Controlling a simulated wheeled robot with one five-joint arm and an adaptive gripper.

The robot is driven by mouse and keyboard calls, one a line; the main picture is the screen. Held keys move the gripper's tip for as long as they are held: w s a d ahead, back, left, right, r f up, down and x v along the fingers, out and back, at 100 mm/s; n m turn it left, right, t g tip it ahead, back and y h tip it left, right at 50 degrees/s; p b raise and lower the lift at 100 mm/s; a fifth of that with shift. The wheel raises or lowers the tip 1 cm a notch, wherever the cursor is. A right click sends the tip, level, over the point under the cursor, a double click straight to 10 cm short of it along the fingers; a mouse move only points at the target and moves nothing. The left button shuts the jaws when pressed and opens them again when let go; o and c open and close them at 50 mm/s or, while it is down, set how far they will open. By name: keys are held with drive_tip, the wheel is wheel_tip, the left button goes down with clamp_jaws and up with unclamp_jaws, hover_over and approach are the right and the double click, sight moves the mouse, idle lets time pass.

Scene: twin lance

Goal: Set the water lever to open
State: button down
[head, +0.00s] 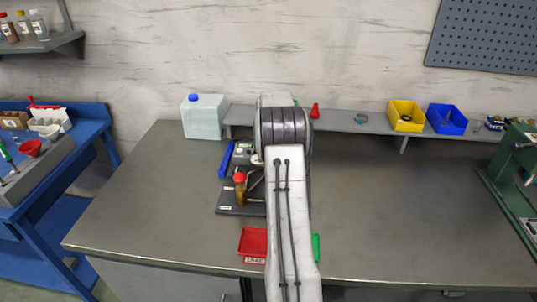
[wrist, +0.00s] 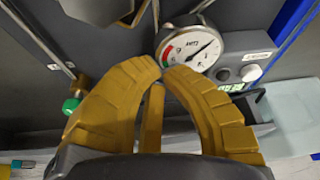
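My gripper (wrist: 168,70) shows in the wrist view as two tan fingers curving toward each other, with a narrow gap at the tips. A tan strip stands between them; I cannot tell whether it is part of a finger. A brass fitting with a green end (wrist: 71,106) is left of the fingers. A round gauge (wrist: 189,50) is just beyond the tips. In the head view my arm covers much of the dark device (head: 230,210), where a red-topped brass part (head: 240,190) shows. I cannot identify the water lever or its setting.
A red tray (head: 253,241) and a partly hidden green tray (head: 316,247) are at the bench front. A water canister (head: 203,118) stands at the back left. Yellow (head: 406,115) and blue (head: 447,120) bins sit on the rear shelf. The bench right of my arm is clear.

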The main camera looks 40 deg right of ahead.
drive_tip(key=shift+s, duration=0.25)
drive_tip(key=shift+s+d+b, duration=0.15)
drive_tip(key=shift+s+b, duration=0.25)
drive_tip(key=shift+s, duration=0.1)
drive_tip(key=c, duration=2)
unclamp_jaws()
drive_tip(key=v, duration=1.1)
drive_tip(key=shift+w+r, duration=0.15)
drive_tip(key=shift+r, duration=0.05)
drive_tip(key=shift+a+r, duration=0.2)
drive_tip(key=shift+a, duration=0.1)
clamp_jaws()
drive_tip(key=shift+a+f+b, duration=0.1)
drive_tip(key=shift+a+b, duration=0.1)
drive_tip(key=shift+b, duration=0.2)
